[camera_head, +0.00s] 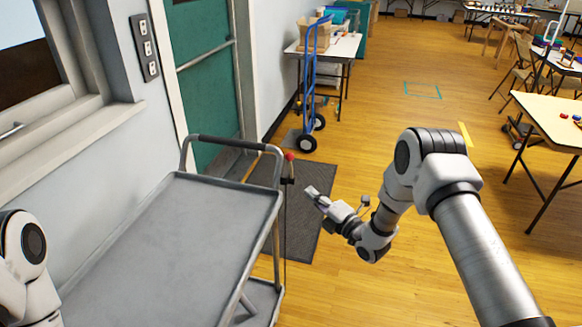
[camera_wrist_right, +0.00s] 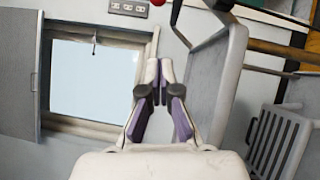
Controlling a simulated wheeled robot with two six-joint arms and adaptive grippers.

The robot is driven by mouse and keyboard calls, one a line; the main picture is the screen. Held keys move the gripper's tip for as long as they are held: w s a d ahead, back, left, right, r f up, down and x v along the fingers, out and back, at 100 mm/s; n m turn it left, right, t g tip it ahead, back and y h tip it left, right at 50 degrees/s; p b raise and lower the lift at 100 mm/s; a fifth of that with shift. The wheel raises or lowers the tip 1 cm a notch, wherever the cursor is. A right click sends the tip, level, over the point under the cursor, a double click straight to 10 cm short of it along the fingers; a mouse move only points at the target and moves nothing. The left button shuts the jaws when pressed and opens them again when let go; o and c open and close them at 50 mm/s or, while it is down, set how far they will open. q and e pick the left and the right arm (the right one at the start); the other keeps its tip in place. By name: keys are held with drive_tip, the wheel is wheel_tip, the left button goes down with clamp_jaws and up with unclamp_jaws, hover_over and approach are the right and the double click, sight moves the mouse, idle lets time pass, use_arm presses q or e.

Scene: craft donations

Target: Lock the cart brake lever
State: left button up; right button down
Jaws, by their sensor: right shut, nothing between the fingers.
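The grey cart (camera_head: 165,250) stands at the left, beside the wall, with a dark grip on its push handle (camera_head: 232,143). The brake lever's red knob (camera_head: 290,157) stands up at the cart's right rear corner, above a black bracket (camera_head: 287,181). My right gripper (camera_head: 311,191) is shut and empty, a little to the right of and below the knob, apart from it. In the right wrist view, the gripper (camera_wrist_right: 160,72) points up the picture, and the red knob (camera_wrist_right: 189,3) is cut off by the top edge. My left gripper is out of view.
A dark floor mat (camera_head: 312,225) lies beyond and right of the cart. A blue hand truck (camera_head: 309,85) stands near a table (camera_head: 345,46) by the wall. A green door (camera_head: 205,75) is behind the handle. Wooden floor (camera_head: 400,110) is open at centre right.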

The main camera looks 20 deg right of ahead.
sight(291, 169)
drive_tip(key=w+a+r+p, duration=0.1)
drive_tip(key=w+p, duration=0.1)
drive_tip(key=w, duration=0.9)
drive_tip(key=shift+w+a+r, duration=0.35)
drive_tip(key=shift+w+r, duration=0.05)
drive_tip(key=shift+a, duration=0.1)
drive_tip(key=shift+r, duration=0.1)
